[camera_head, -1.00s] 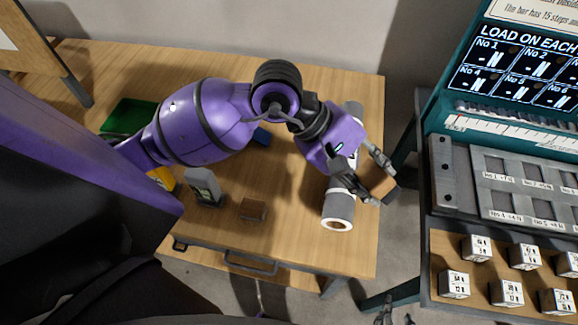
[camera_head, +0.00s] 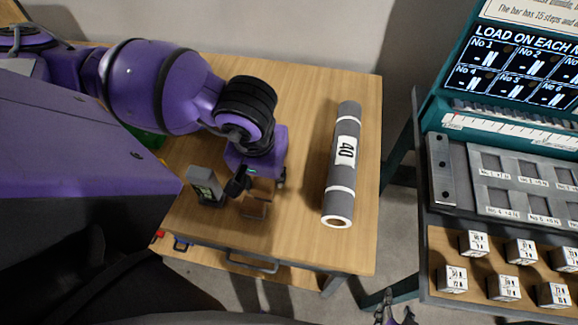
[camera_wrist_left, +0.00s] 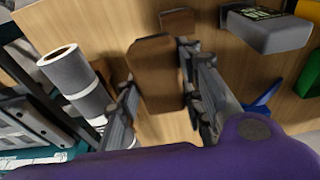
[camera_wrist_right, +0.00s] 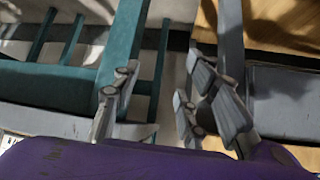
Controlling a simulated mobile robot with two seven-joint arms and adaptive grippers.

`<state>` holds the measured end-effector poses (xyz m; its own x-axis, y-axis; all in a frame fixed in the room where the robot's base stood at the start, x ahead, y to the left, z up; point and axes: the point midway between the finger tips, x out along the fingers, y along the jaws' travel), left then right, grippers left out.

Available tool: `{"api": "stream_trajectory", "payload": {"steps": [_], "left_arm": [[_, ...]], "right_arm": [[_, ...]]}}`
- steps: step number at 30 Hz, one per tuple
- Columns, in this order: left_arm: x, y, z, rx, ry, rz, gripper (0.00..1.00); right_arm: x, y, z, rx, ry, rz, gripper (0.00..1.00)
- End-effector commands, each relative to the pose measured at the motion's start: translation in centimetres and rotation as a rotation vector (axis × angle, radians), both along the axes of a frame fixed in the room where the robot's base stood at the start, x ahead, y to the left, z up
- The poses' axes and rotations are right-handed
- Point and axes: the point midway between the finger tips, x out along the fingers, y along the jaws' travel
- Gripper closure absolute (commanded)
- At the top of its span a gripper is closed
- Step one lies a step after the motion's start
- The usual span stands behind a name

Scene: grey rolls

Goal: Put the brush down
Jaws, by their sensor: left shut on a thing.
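My left gripper (camera_head: 259,185) is over the wooden table, left of the grey roll. In the left wrist view its fingers are shut on a brown block-shaped brush (camera_wrist_left: 155,75). The held brush is mostly hidden by my gripper in the head view. A smaller brown block (camera_head: 254,209) is on the table close by; it also shows beyond the brush in the left wrist view (camera_wrist_left: 178,22). I cannot tell whether the brush touches the table. My right gripper (camera_wrist_right: 150,100) is open and empty, low beside the table.
A grey roll (camera_head: 342,170) marked 40 lies on the table's right side, with bare wood around it. A grey device (camera_head: 203,188) stands just left of my left gripper. A teal-framed bench (camera_head: 436,120) with several white cubes is at the right.

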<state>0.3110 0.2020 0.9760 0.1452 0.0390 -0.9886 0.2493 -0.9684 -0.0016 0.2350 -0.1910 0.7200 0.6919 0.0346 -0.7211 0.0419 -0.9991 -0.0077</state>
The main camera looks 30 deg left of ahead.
Motion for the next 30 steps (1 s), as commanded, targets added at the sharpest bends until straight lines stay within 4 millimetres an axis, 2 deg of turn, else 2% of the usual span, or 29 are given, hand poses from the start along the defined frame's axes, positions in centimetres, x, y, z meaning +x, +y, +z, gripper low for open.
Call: {"api": "stream_trajectory", "payload": {"steps": [4,7,14,18,20,24,30], "left_arm": [[0.0,0.0,0.0,-0.001,0.001,0.001,0.86],[0.5,0.1,-0.7,0.000,0.007,0.001,0.86],[4.3,0.5,-3.5,0.001,0.017,0.002,0.86],[8.0,0.8,-3.6,-0.002,0.001,0.006,0.86],[9.5,1.0,-4.0,-0.001,-0.002,0.007,0.86],[11.4,1.2,-6.8,-0.003,0.000,0.004,0.86],[12.8,1.4,-8.6,-0.003,0.000,0.003,0.86]], "right_arm": [[-0.2,0.0,-0.1,0.000,0.004,-0.001,0.60],[-1.2,-0.1,-1.2,-0.002,0.026,-0.002,0.60],[-4.9,-1.4,-6.3,-0.027,0.101,-0.013,0.60],[-2.0,-2.0,-4.2,-0.033,0.039,-0.027,0.60],[-1.2,-1.8,-3.4,-0.029,0.018,-0.028,0.60],[-1.0,-1.3,-3.1,-0.021,0.010,-0.026,0.60],[-1.7,-1.2,-3.8,-0.020,0.033,-0.023,0.60]]}}
